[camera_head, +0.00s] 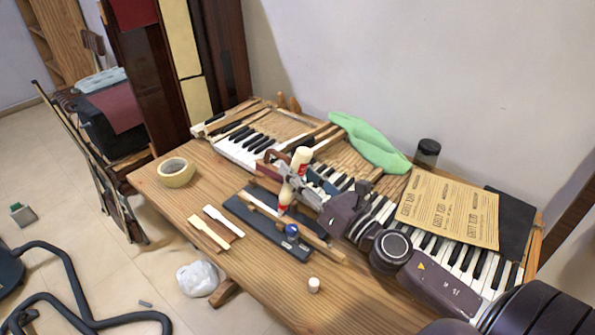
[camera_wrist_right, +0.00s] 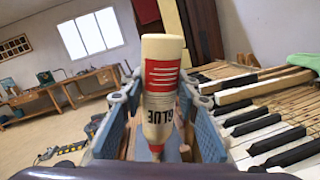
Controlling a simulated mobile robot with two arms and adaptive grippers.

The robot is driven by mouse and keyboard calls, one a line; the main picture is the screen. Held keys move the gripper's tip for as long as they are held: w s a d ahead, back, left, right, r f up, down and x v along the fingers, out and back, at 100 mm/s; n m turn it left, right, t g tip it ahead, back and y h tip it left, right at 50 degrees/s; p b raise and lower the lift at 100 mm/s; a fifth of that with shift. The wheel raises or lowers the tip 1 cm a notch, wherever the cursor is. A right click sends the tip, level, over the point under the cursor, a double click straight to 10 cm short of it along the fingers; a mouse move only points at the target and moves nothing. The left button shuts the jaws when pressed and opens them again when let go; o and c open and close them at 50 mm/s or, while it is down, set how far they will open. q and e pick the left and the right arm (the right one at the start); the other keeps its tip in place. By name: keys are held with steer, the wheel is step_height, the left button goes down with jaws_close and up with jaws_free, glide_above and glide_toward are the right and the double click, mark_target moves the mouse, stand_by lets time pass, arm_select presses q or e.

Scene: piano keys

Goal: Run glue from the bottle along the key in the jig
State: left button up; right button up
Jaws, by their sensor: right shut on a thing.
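My right gripper (camera_head: 292,184) is shut on the glue bottle (camera_head: 301,158), a cream bottle with red stripes. In the right wrist view the bottle (camera_wrist_right: 162,75) stands base up between the blue-grey fingers, with its nozzle pointing down. In the head view its red tip (camera_head: 283,208) is over or close to the jig; I cannot tell whether it touches. The jig (camera_head: 240,211) is a dark board on the table, with a pale-topped wooden key (camera_head: 262,205) lying along it. The gripper hides part of the key. My left gripper is not in view.
The wooden table (camera_head: 262,283) also bears a tape roll (camera_head: 175,172), two loose keys (camera_head: 209,232), a small white cap (camera_head: 314,284) and a blue round item (camera_head: 291,230) by the jig. Piano keys (camera_head: 470,262), a paper sheet (camera_head: 450,208) and a green cloth (camera_head: 368,143) lie behind.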

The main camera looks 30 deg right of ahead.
steer(key=shift+p+x, duration=0.35)
steer(key=shift+x, duration=0.55)
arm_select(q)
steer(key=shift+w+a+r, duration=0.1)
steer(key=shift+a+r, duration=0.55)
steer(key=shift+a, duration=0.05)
arm_select(e)
steer(key=shift+w+a+f, duration=0.1)
steer(key=shift+w+a, duration=0.3)
steer(key=shift+w, duration=0.35)
arm_select(q)
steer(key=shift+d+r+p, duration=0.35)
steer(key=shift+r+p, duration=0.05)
steer(key=shift+p, duration=0.2)
arm_select(e)
steer(key=shift+a+f+x, duration=0.1)
steer(key=shift+a+x, duration=0.05)
steer(key=shift+x, duration=0.7)
steer(key=shift+a+f+x, duration=0.15)
steer(key=shift+x, duration=0.7)
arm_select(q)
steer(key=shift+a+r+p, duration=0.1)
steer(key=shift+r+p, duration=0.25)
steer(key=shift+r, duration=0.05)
arm_select(e)
steer(key=a+f+x, duration=0.1)
steer(key=x, duration=0.5)
steer(key=shift+w+a, duration=0.15)
steer(key=shift+w, duration=0.15)
steer(key=shift+r, duration=0.1)
